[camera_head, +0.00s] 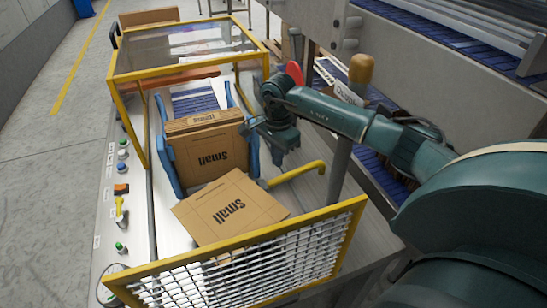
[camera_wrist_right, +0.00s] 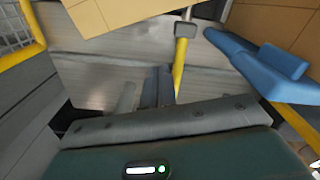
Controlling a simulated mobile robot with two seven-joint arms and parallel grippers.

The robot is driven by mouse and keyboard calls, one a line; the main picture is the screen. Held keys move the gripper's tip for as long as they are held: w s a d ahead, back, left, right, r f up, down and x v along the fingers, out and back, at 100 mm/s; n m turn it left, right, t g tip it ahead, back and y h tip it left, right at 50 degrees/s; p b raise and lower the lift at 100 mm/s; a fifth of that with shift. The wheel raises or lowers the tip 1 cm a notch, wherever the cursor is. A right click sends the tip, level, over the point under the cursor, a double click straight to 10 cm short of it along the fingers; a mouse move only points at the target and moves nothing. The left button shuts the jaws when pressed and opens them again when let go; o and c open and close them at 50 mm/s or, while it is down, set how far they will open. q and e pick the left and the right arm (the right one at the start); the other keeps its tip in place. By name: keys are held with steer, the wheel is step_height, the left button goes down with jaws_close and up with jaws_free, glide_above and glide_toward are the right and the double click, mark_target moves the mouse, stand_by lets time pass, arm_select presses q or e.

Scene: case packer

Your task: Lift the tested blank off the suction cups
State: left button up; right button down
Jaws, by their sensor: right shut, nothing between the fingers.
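A flat brown cardboard blank marked "Small" (camera_head: 215,212) lies turned at an angle in front of the magazine, behind the yellow mesh guard. No suction cups can be seen; whatever bears the blank is hidden under it. My right gripper (camera_head: 284,158) hangs to the right of the blue magazine guides, above and behind the blank, apart from it. In the right wrist view its fingers (camera_wrist_right: 158,88) are together and empty, beside a yellow bar (camera_wrist_right: 180,65). A cardboard edge (camera_wrist_right: 95,14) shows at the top left there. My left gripper is out of view.
A stack of "Small" blanks (camera_head: 205,160) stands between blue guides (camera_head: 251,143). The yellow bent handle (camera_head: 305,172) lies right of the loose blank. A yellow-framed mesh guard (camera_head: 250,270) closes the front. A clear yellow-framed cover (camera_head: 185,48) stands behind. Buttons line the left panel (camera_head: 108,215).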

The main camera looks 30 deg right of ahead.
mark_target(259, 190)
steer(key=a+f+p, duration=0.1)
steer(key=f, duration=0.1)
steer(key=a+f, duration=0.1)
steer(key=f, duration=0.2)
steer(key=a+f+p, duration=0.1)
steer(key=a+f, duration=0.1)
steer(key=shift+s+f+p, duration=0.25)
steer(key=shift+f+p, duration=0.05)
steer(key=shift+f, duration=0.1)
steer(key=shift+s+a, duration=0.2)
steer(key=shift+a, duration=1.15)
steer(key=shift+d+b, duration=0.15)
steer(key=shift+b, duration=0.15)
